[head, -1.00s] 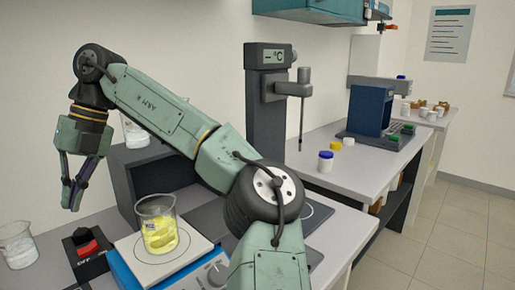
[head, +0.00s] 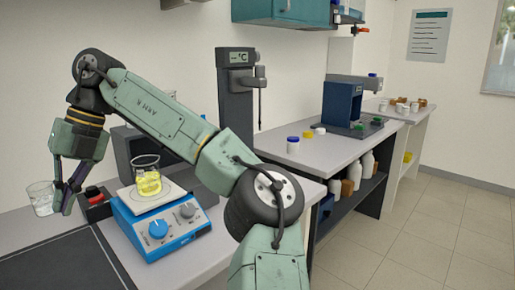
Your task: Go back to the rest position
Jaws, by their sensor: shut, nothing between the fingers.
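My gripper (head: 68,203) hangs at the left of the head view, pointing down at the end of my green arm. Its fingers are shut with nothing between them. It is seen in front of a clear glass beaker (head: 41,197) at the left; I cannot tell how far apart they are. The beaker with yellow liquid (head: 148,184) stands upright on the white plate of the blue stirrer (head: 158,236), to the right of my gripper.
A small black box with a red switch (head: 94,199) sits by the stirrer. A dark stand with a °C display (head: 235,90) rises behind my arm. A dark mat (head: 60,270) lies at the front left, bare. A second bench (head: 335,150) holds jars and a blue device. Floor at right is clear.

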